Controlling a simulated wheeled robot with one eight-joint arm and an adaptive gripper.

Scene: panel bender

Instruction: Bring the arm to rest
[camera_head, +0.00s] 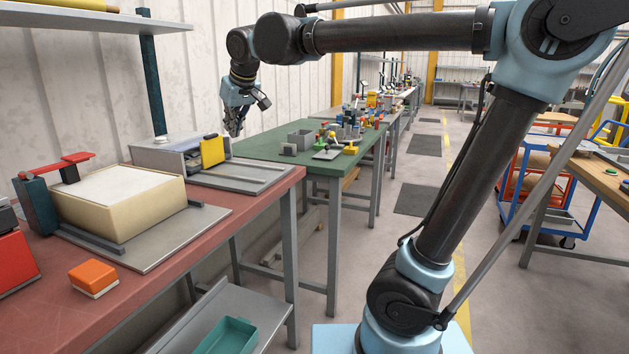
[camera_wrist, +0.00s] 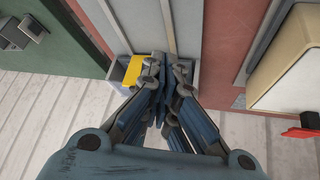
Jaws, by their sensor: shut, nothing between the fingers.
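My arm is raised and stretched out to the left across the upper part of the head view. My gripper (camera_head: 234,128) hangs from it, fingers down, near the wall behind the benches. It is shut and empty. In the wrist view the fingers of my gripper (camera_wrist: 161,90) come together in the middle. Below them lies the grey panel bender (camera_head: 180,158) with a yellow plate (camera_head: 212,152) standing on it. The yellow plate also shows in the wrist view (camera_wrist: 129,74), beside the fingers. From the head view, the gripper looks apart from the machine.
The red bench (camera_head: 250,190) carries a cream block (camera_head: 118,204) on a metal plate and an orange block (camera_head: 94,277). A green table (camera_head: 270,146) with small parts stands behind it. A shelf post (camera_head: 152,85) rises at the left. The aisle floor (camera_head: 415,160) is clear.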

